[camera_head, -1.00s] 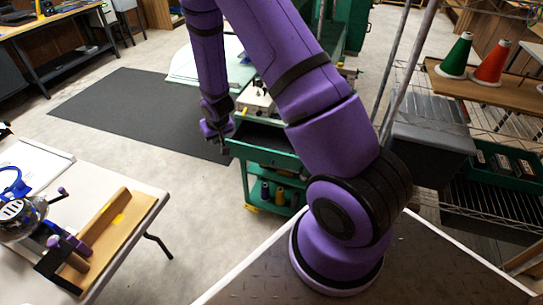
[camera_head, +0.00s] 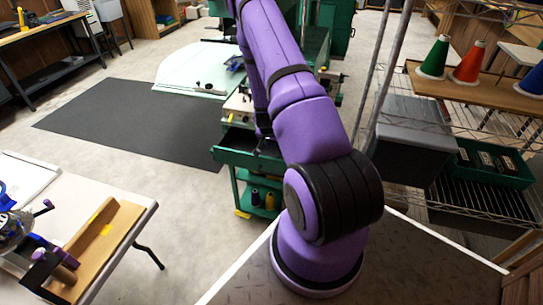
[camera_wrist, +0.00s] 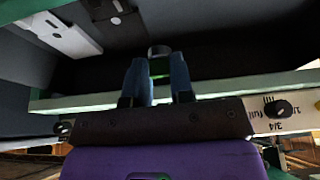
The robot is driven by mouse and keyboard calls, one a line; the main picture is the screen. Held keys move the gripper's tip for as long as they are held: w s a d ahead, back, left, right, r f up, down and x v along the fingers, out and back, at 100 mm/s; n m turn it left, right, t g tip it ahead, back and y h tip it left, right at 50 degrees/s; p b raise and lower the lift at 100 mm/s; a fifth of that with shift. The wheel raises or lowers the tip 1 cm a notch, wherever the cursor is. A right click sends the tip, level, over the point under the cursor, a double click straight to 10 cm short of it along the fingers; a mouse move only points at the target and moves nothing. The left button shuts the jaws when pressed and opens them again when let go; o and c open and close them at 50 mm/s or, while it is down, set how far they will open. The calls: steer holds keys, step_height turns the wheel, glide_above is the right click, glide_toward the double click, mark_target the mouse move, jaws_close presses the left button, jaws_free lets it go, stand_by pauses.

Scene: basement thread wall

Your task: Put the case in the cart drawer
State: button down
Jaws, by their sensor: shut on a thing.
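In the wrist view the two blue fingers of my gripper (camera_wrist: 158,82) are closed on a small grey rounded piece, which looks like the case (camera_wrist: 158,51). Only its top shows; the fingers hide the rest. A pale green drawer edge (camera_wrist: 220,85) runs across behind the fingers, with a dark interior beyond it. I cannot tell whether the case is inside the drawer or above it. In the head view the green cart (camera_head: 236,185) stands behind my arm, its drawer (camera_head: 245,157) pulled out. My arm hides the gripper and case there.
A cream-coloured device (camera_head: 238,106) sits on the cart top. A panel with a black dial (camera_wrist: 282,108) is close to the gripper's right in the wrist view. Spools (camera_head: 255,197) stand on the cart's lower shelf. A wire rack (camera_head: 480,205) stands right; open floor lies left.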

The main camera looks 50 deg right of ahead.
steer(key=shift+f, duration=3.45)
steer(key=shift+f, duration=0.1)
steer(key=c, duration=1.3)
jaws_free()
